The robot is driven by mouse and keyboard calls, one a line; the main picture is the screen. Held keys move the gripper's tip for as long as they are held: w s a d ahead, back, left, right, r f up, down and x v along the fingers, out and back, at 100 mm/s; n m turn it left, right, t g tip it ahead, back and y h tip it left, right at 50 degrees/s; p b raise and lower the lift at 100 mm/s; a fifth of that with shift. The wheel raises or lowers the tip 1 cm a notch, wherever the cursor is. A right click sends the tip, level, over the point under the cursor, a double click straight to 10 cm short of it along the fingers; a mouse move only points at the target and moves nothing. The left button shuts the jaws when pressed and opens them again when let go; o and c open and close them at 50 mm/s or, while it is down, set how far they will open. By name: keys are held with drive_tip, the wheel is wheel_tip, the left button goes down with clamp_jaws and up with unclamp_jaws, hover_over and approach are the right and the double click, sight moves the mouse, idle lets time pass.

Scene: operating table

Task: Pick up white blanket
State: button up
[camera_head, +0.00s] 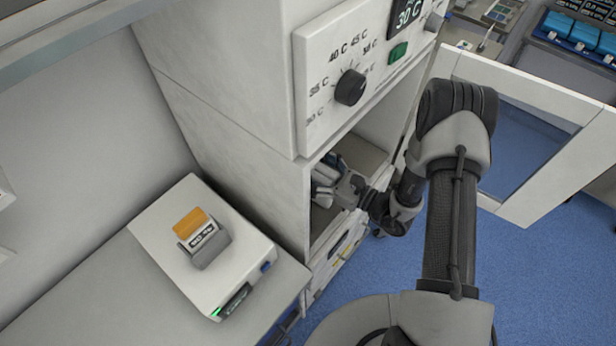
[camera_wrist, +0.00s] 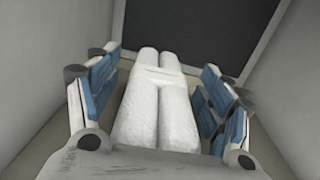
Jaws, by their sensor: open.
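The white blanket (camera_wrist: 160,104) shows in the wrist view as two rolled or folded lengths side by side, joined by a band, on the floor of the warming cabinet's compartment. My gripper (camera_wrist: 160,130) has its blue-padded fingers spread on the left and right of the blanket, with a gap on at least the right side. The blanket's near end is hidden by my gripper's body. In the head view my gripper (camera_head: 326,180) reaches into the open compartment, and the blanket cannot be made out clearly there.
The warming cabinet (camera_head: 235,75) has a dial (camera_head: 350,87) and a temperature display above the opening. Its side walls stand close around my gripper. The open cabinet door (camera_head: 530,190) is to the right of my arm. A white device (camera_head: 165,235) sits on the counter at left.

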drive_tip(key=c, duration=1.7)
